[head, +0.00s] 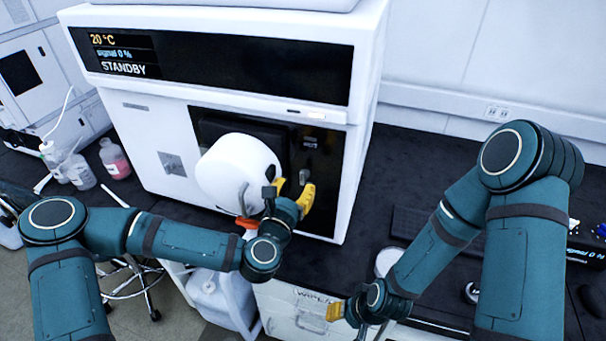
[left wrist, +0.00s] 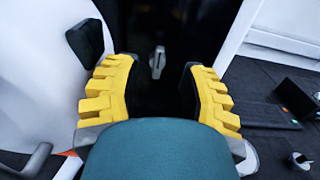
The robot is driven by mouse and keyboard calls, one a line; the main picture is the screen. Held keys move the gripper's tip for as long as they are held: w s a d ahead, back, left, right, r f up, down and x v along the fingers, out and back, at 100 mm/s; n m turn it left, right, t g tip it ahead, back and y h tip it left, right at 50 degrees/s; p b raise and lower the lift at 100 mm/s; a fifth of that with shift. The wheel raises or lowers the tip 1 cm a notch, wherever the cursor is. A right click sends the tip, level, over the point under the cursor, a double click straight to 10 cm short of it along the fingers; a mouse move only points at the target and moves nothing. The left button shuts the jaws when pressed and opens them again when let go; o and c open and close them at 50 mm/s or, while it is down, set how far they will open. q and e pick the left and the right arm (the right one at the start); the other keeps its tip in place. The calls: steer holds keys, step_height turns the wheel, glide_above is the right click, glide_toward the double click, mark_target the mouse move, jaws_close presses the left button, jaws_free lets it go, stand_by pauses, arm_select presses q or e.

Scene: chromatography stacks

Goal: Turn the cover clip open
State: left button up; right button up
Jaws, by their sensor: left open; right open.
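The cover clip (left wrist: 157,62) is a small grey lever on a dark panel, standing about upright in the left wrist view. In the head view a small grey piece (head: 304,176) beside my left gripper's fingertips appears to be the same clip. My left gripper (head: 293,190) is open in front of the dark panel, with its yellow fingers on either side of the clip in the left wrist view. I see no contact with it. My right gripper (head: 335,311) is open and low at the bench front, well away from the clip; its fingers are partly hidden.
A round white cover (head: 238,168) juts from the instrument (head: 160,110), left of my left gripper. A black block (left wrist: 88,40) is close beside the left finger. Bottles (head: 114,157) stand farther left. The dark bench (head: 385,165) right of the instrument has free room.

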mark_target(302, 174)
arm_select(q)
steer(key=x, duration=0.6)
jaws_close()
